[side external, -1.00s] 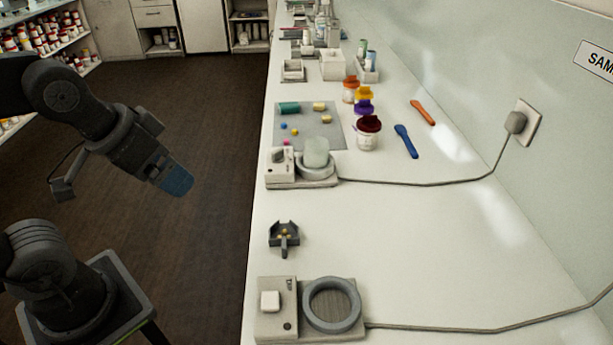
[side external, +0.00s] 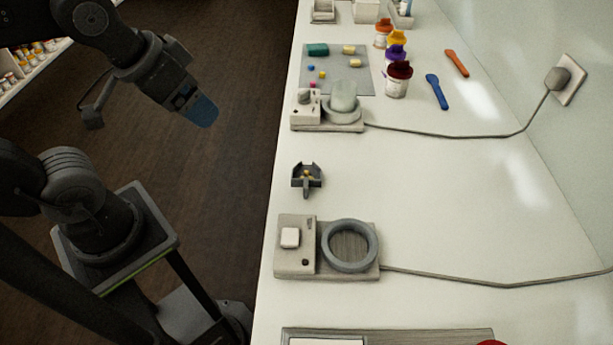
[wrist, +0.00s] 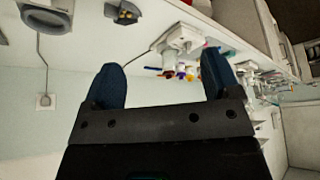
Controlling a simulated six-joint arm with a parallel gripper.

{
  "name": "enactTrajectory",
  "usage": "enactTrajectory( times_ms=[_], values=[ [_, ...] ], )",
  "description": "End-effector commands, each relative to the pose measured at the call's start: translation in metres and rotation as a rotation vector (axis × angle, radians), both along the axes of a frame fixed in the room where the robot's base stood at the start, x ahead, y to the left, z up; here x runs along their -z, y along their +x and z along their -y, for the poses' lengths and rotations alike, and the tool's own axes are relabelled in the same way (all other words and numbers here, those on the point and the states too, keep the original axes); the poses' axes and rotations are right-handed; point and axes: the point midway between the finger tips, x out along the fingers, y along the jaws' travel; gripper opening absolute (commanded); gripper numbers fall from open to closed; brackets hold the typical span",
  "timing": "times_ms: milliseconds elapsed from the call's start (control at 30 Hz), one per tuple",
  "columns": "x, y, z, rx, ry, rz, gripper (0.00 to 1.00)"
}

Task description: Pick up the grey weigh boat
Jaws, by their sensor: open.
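The grey weigh boat (side external: 313,187) sits on the white bench between two cream machines, close to the bench's left edge. It is small and dark grey, has a short handle toward the camera and holds small yellow pieces. In the wrist view the boat (wrist: 123,12) shows at the top, beyond the left finger. My gripper (side external: 201,111), with blue fingers, is over the floor to the left of the bench, well apart from the boat. In the wrist view the gripper (wrist: 162,72) is open with nothing between its fingers.
A machine with an empty grey ring (side external: 296,262) stands nearer the camera; another with a cloudy jar (side external: 343,96) stands beyond the boat. Their cables run right. Lidded pots (side external: 398,80), a blue spatula (side external: 437,91) and a grey mat (side external: 338,82) lie farther back. The bench right of the boat is clear.

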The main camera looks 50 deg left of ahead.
Motion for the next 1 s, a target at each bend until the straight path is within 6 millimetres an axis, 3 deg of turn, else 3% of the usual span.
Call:
enactTrajectory(
  times_ms=[433, 700, 867, 1000],
  values=[
    [0.0, 0.0, 0.0, 0.0, 0.0, 0.0, 0.4],
    [0.0, 0.002, 0.002, 0.034, 0.018, -0.009, 0.4],
    [0.001, 0.017, 0.017, 0.335, 0.171, -0.081, 0.4],
    [0.007, 0.041, 0.047, 0.822, 0.41, -0.181, 0.4]
  ],
)
